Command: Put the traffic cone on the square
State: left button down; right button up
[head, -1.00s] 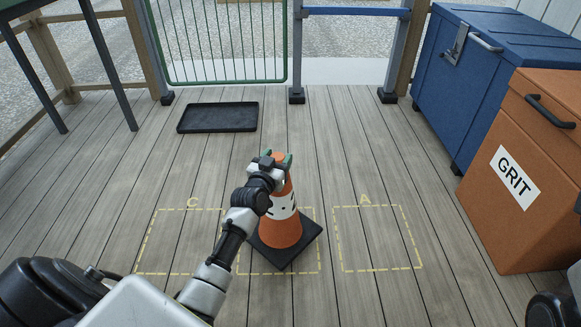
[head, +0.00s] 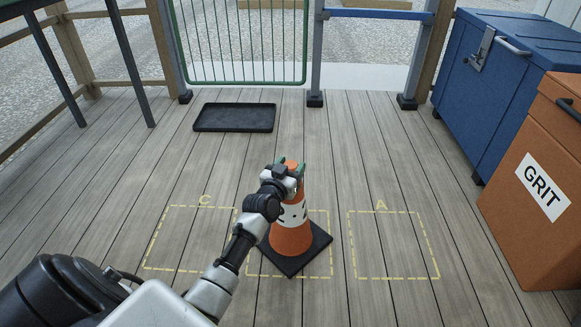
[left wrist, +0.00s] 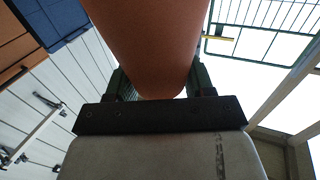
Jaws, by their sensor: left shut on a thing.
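The traffic cone (head: 291,238) is orange with white bands and a black square base. It stands upright over the middle one of three yellow dashed squares on the deck. Its base is turned askew to this middle square (head: 240,262) and lies toward its right side, reaching about its right and front lines. I cannot tell whether the base touches the boards. My left gripper (head: 290,167) is shut on the cone near its top. In the left wrist view the orange cone (left wrist: 148,45) fills the space between the green fingers. The middle square's letter is hidden. My right gripper is out of view.
Square C (head: 148,250) is left and square A (head: 435,250) is right, both empty. A black tray (head: 235,131) lies behind. An orange GRIT bin (head: 510,225) and a blue chest (head: 500,100) stand at the right. A green gate (head: 306,50) is at the back.

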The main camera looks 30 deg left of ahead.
pick_arm(q)
jog(key=shift+c, duration=2)
grip_release()
jog(key=shift+r, duration=0.1)
